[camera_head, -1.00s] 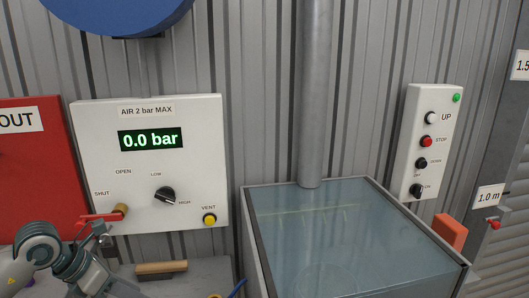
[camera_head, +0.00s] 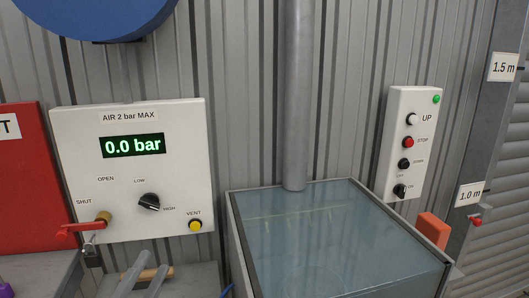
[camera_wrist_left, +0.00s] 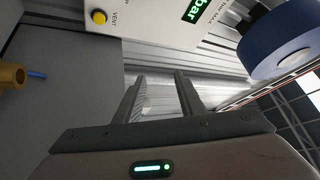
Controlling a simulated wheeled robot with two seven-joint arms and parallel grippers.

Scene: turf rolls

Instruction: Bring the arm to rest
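My left gripper (camera_head: 145,282) shows only as two grey fingers at the bottom edge of the head view, below the air panel (camera_head: 135,190). In the left wrist view its fingers (camera_wrist_left: 160,92) stand apart with nothing clearly held between them. The rest of the left arm is out of the head view. My right gripper is in neither view.
A wooden-handled item (camera_head: 160,272) lies on the bench close behind the fingers. A glass-topped box (camera_head: 232,215) stands right of the panel, below a grey pipe (camera_head: 296,100). A button box (camera_head: 407,172) and an orange block (camera_head: 432,230) are further right.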

